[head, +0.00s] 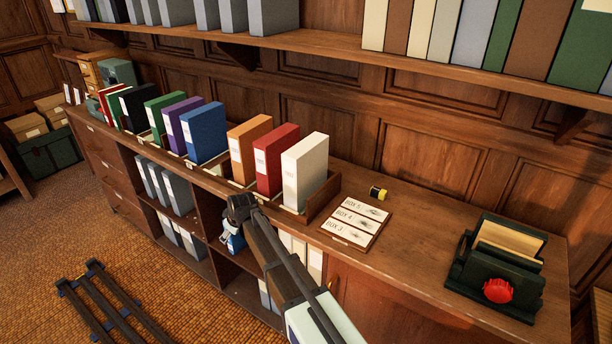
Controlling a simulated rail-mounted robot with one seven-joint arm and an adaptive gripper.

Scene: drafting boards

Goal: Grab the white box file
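The white box file (304,172) stands upright at the right end of a row of coloured box files, in a low wooden tray (322,198) on the cabinet top. A red box file (276,160) stands just left of it. My gripper (230,238) is in front of the cabinet, below and left of the white box file and apart from it. The gripper is small and dark here, so I cannot make out whether its fingers are open or shut. My arm passes in front of the cabinet's open shelves.
An orange box file (250,148) and a blue one (204,132) stand further left. A label board (355,222) and a small yellow-black object (378,192) lie to the right, then a dark green holder with a red knob (497,268). A shelf (330,50) with files overhangs the cabinet.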

